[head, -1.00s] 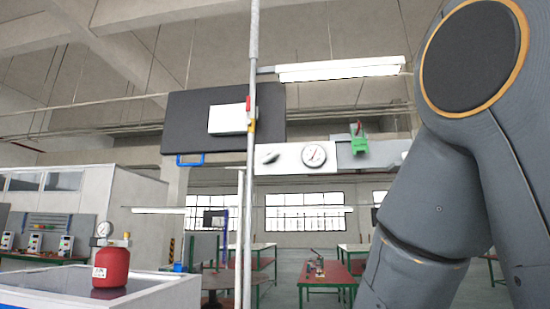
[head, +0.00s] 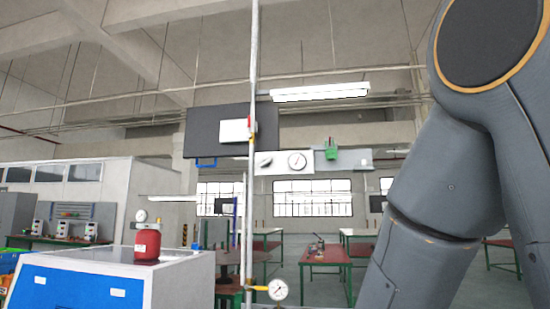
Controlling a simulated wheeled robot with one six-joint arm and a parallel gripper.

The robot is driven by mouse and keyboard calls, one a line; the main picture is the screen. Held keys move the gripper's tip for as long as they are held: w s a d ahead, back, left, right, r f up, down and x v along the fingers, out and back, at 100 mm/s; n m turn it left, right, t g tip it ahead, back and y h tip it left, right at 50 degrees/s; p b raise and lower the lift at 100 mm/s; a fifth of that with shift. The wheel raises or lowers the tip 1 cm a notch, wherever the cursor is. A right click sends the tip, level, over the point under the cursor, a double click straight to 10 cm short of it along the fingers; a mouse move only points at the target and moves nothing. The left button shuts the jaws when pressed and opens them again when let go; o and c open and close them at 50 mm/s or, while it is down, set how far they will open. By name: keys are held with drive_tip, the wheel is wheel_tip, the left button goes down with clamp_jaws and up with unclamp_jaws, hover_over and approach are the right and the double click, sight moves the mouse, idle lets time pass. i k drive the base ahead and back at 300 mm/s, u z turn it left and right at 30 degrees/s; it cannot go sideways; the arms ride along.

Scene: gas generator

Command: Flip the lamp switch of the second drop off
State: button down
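A long white lamp (head: 320,92) hangs near the top centre. A thin grey vertical pipe (head: 253,60) runs down left of it, with a small red and yellow part (head: 251,124) at mid-height. Behind the pipe is a dark panel (head: 212,135) with a white box (head: 234,131) on it. I cannot make out a lamp switch, or tell which drop is the second. My arm fills the right side, and my gripper is out of view.
A blue and white cabinet (head: 70,291) with a red gas canister (head: 147,245) stands at the lower left. A round gauge (head: 277,290) sits at the pipe's foot. White panels with dials (head: 284,162) and a green part (head: 331,152) hang at centre. Red tables (head: 322,254) stand behind.

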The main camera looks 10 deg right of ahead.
sight(266, 163)
drive_tip(key=k, duration=0.1)
drive_tip(key=u, duration=0.7)
drive_tip(key=i, duration=0.65)
drive_tip(key=u, duration=0.65)
drive_tip(key=i, duration=0.65)
drive_tip(key=z, duration=0.7)
drive_tip(key=i, duration=0.8)
drive_tip(key=z, duration=0.85)
